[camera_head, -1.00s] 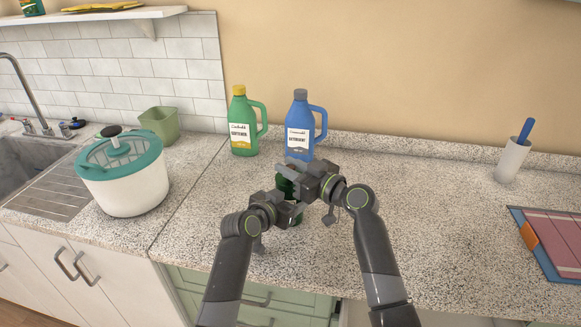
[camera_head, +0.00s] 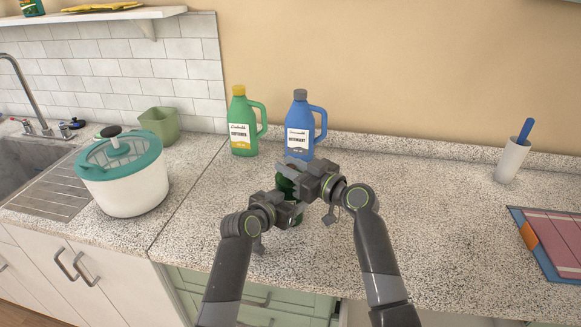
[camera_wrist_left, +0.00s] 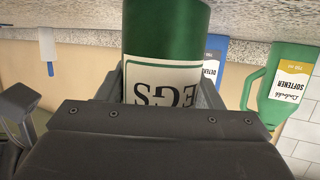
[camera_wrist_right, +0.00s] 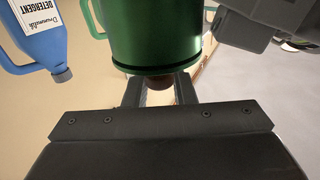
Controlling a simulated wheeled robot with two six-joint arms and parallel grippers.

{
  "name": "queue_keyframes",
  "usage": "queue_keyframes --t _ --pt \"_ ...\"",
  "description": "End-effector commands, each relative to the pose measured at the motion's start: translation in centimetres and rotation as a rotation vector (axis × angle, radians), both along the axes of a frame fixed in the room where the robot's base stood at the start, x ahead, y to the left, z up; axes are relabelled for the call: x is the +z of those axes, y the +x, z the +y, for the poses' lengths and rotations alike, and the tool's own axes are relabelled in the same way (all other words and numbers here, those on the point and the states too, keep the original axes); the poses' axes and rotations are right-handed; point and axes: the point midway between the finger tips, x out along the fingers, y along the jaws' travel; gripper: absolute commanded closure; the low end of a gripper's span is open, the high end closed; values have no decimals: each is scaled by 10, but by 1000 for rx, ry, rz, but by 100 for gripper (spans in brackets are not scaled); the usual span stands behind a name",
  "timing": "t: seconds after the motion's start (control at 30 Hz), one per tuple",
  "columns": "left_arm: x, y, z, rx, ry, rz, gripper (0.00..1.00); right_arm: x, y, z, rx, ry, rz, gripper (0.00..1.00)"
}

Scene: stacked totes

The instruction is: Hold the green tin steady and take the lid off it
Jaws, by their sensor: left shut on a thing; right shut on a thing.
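The green tin (camera_head: 287,187) stands on the counter, mostly hidden behind my grippers in the head view. In the left wrist view the tin (camera_wrist_left: 165,35) appears upside down, with a white label whose letters look like part of "EGGS". My left gripper (camera_head: 287,210) is shut around its body at the label. My right gripper (camera_head: 298,172) is above the tin. In the right wrist view its fingers are shut on the brown knob (camera_wrist_right: 159,83) of the lid (camera_wrist_right: 155,69). The lid shows against the tin's top; I cannot make out a gap.
A green softener bottle (camera_head: 243,125) and a blue detergent bottle (camera_head: 300,125) stand behind the tin. A white pot with a teal lid (camera_head: 125,180) is at left, near a green container (camera_head: 160,124). A white cup (camera_head: 511,160) is at right.

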Motion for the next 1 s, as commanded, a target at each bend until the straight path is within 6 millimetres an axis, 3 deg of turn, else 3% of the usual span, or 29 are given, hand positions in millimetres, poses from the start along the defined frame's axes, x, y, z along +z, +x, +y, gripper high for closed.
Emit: queue_keyframes --t 1.0 --pt "0 0 0 0 1 1 81 28 0 0 0 -2 -4 100"
